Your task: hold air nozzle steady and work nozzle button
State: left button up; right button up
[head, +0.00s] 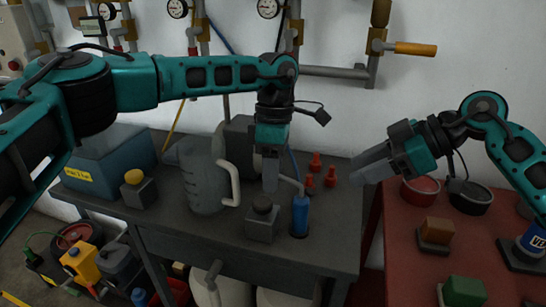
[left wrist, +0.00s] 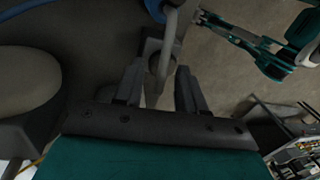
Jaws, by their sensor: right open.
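What looks like the air nozzle, a blue upright cylinder (head: 300,217) with a bent grey tube, stands on the dark bench. Its grey tube shows in the left wrist view (left wrist: 172,22). A grey block with a dark round knob (head: 262,205) stands just left of it; I cannot tell whether this knob is the nozzle button. My left gripper (head: 270,185) points down above the block, beside the bent tube. In the left wrist view its fingers (left wrist: 160,82) are apart, with grey tube between them; contact is unclear. My right gripper (head: 368,168) is open and empty, right of the nozzle.
A grey jug (head: 203,178), a yellow-knobbed block (head: 138,188) and a blue bin (head: 105,165) stand left on the bench. Several red cones (head: 331,177) stand behind the nozzle. A red table (head: 400,235) with colored blocks is at right. Pipes and gauges line the wall.

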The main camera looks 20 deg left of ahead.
pick_arm(q)
jog(key=shift+f, duration=0.1)
jog(key=shift+c, duration=0.4)
grip_shut()
pick_arm(e)
jog(key=shift+c, duration=0.4)
dwell(0.6)
grip_shut()
dwell(1.5)
